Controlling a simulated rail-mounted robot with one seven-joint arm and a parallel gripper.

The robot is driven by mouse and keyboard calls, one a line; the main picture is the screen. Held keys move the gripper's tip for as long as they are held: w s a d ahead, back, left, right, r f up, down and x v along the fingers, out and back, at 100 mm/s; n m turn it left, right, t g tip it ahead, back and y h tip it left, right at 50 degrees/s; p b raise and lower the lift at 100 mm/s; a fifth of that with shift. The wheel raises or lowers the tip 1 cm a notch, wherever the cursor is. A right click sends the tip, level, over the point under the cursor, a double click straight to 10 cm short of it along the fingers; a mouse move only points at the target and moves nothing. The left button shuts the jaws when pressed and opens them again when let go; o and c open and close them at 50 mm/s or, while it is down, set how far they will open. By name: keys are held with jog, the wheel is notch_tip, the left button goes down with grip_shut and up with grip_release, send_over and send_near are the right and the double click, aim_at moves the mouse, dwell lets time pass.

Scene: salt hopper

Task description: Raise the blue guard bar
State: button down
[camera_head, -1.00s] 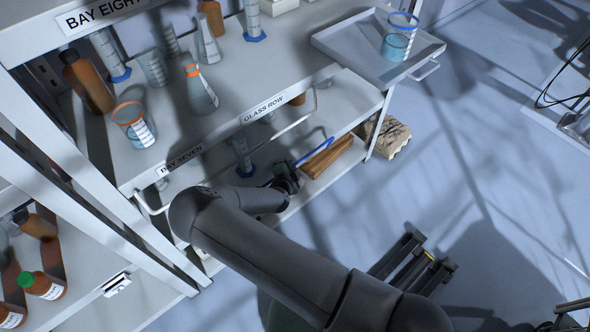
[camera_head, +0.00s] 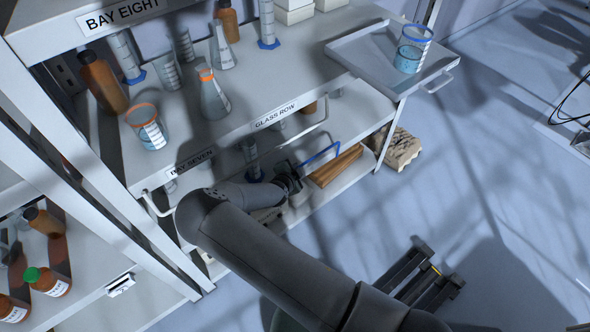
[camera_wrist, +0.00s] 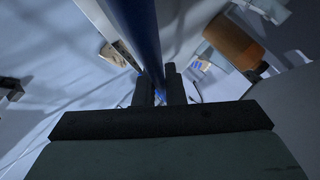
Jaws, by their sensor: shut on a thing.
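The blue guard bar (camera_head: 322,154) shows in the head view as a short blue rod at the front of the lower shelf, over a brown block. My gripper (camera_head: 291,178) is at its left end, in front of the shelf. In the wrist view the bar (camera_wrist: 140,32) runs as a dark blue rod from the top edge down between my two fingers (camera_wrist: 158,88). The fingers are shut on it. My gripper and arm hide the bar's left part in the head view.
A pale wire rail (camera_head: 308,133) fronts the shelf beside the bar. Glassware, including an orange-rimmed beaker (camera_head: 147,126), stands on the shelf above. A tray (camera_head: 372,50) with beakers juts out at the right. The floor right of the shelf is largely open.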

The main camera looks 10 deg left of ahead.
jog(key=c, duration=1.5)
grip_release()
jog(key=shift+w, duration=0.1)
jog(key=v, duration=1.7)
jog(key=shift+r, duration=0.15)
